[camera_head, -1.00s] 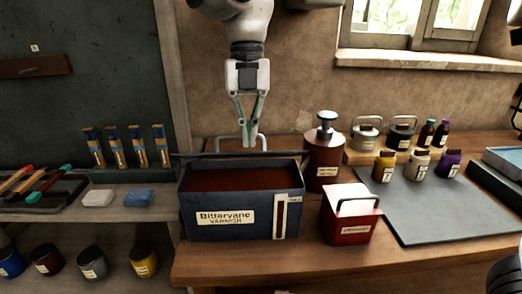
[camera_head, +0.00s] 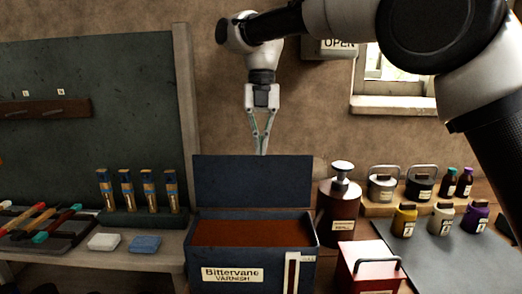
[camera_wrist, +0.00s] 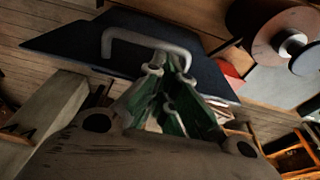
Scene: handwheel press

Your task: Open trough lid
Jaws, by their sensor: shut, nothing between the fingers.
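The dark blue trough (camera_head: 246,274), labelled Bittervane Varnish, stands on the bench with reddish-brown content showing inside. Its lid (camera_head: 252,182) is raised at the back edge, with its inner face toward the head camera. The grey lid handle (camera_wrist: 150,36) shows in the wrist view on the dark lid panel (camera_wrist: 80,42); the lid hides it in the head view. My gripper (camera_head: 262,151) points down at the lid's top edge, its fingers together and empty. In the wrist view the fingertips (camera_wrist: 171,66) are close to the handle; contact is unclear.
A brown pump canister (camera_head: 338,208) and a red box (camera_head: 366,268) stand right of the trough. Several jars stand farther right by a grey mat (camera_head: 440,255). Sponges (camera_head: 145,244) and a brush rack (camera_head: 140,216) are left. A dark board (camera_head: 90,130) stands behind them.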

